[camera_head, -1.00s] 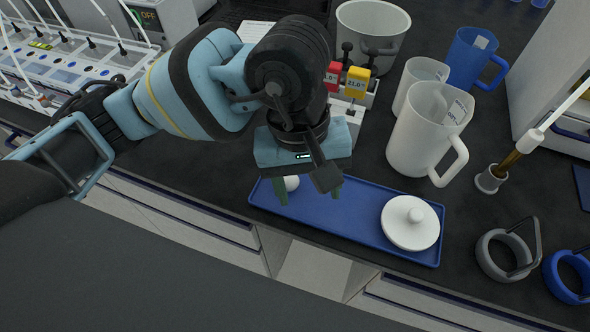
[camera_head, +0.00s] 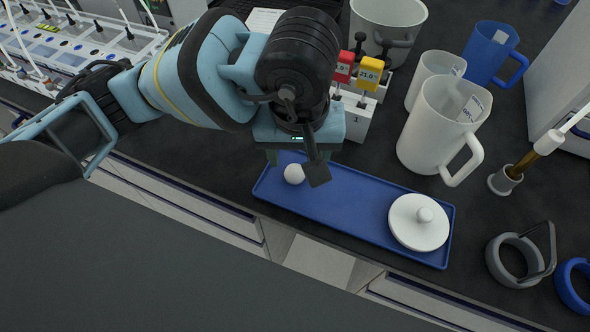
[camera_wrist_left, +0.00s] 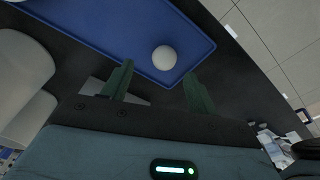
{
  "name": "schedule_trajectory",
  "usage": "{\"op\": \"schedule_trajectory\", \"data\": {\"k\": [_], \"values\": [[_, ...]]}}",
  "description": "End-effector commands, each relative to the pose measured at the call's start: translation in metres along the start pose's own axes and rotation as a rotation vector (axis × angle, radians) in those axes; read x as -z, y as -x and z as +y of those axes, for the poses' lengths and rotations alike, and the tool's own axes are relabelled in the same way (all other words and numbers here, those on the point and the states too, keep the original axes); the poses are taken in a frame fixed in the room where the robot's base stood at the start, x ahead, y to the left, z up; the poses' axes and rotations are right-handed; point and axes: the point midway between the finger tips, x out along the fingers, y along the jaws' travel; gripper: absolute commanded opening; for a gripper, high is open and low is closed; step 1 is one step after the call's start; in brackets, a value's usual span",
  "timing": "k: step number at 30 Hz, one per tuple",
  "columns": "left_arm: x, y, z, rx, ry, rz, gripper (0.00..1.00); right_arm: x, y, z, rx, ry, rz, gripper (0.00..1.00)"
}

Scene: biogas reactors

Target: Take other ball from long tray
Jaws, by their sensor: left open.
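A white ball (camera_head: 294,174) lies at the left end of the long blue tray (camera_head: 345,213) in the head view. It also shows in the left wrist view, as the ball (camera_wrist_left: 164,57) on the blue tray (camera_wrist_left: 110,22). My left gripper (camera_head: 299,160) is above the tray's back edge, just behind the ball. In the left wrist view the two green fingers of the left gripper (camera_wrist_left: 157,82) are spread apart and empty, with the ball beyond their tips and roughly between them. My right gripper is not in view.
A white knobbed lid (camera_head: 419,223) lies on the tray's right end. A white jug (camera_head: 433,125) and a blue jug (camera_head: 490,55) stand behind. Red and yellow tagged devices (camera_head: 357,75) stand behind the gripper.

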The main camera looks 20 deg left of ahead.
Motion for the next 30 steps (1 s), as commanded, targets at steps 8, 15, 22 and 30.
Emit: {"op": "schedule_trajectory", "data": {"k": [8, 15, 22, 30], "values": [[-0.004, -0.037, -0.006, 0.002, 0.001, -0.002, 0.59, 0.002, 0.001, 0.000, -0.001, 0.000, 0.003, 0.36], [-0.003, -0.044, -0.006, 0.000, 0.000, 0.000, 0.59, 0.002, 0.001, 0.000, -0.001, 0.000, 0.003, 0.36], [-0.003, -0.044, -0.006, 0.000, 0.000, 0.000, 0.42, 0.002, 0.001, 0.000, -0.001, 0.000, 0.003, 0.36], [-0.004, -0.044, -0.006, 0.000, 0.000, 0.000, 0.10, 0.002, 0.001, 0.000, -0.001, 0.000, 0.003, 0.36]]}}
